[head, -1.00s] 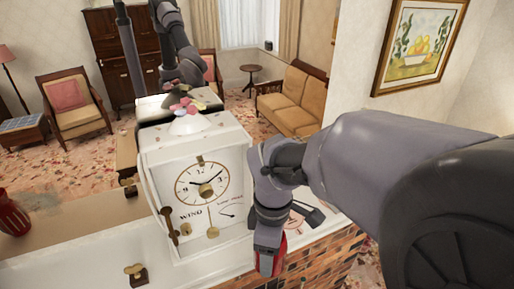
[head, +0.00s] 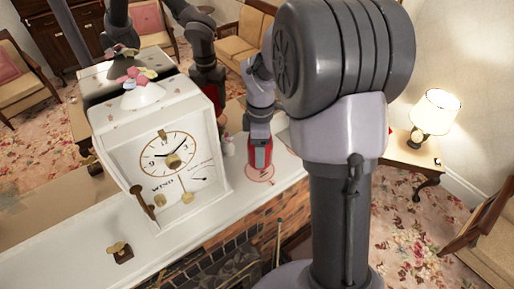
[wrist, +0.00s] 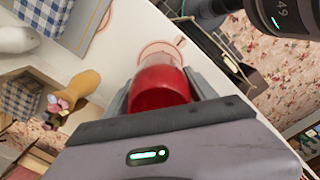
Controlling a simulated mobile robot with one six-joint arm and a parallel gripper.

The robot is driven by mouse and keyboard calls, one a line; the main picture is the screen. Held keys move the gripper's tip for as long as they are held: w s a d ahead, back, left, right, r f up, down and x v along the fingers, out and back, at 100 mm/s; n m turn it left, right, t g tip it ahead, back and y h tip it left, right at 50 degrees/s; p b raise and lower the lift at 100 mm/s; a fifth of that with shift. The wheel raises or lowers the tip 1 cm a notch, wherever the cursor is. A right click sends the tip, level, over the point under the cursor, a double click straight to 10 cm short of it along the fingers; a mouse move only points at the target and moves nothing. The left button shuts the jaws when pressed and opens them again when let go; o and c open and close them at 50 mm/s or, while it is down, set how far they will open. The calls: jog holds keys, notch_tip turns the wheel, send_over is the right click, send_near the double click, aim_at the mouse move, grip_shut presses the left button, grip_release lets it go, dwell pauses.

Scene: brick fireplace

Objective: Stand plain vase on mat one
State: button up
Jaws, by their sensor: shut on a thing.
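A red vase (head: 260,155) is held upright, or nearly so, between the fingers of my gripper (head: 258,130), above the right end of the white mantel. My gripper is shut on it. Its lower end overlaps a pinkish round mat (head: 266,181); I cannot tell whether it touches. In the wrist view the red vase (wrist: 160,90) fills the space between the fingers (wrist: 160,97), with the mat's ring (wrist: 160,45) just beyond it. The mat's marking is too small to read surely.
A large white clock (head: 165,150) stands left of the vase. A small brass item (head: 120,252) lies on the mantel front. The brick edge (head: 270,215) drops off close to the mat. A checked cloth and a tan figure (wrist: 82,90) show in the wrist view.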

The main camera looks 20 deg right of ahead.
notch_tip(320, 180, down, 3)
jog(key=shift+w+r, duration=0.1)
jog(key=shift+r, duration=0.05)
jog(key=shift+f, duration=0.2)
jog(key=o, duration=1.8)
jog(key=shift+o, duration=0.2)
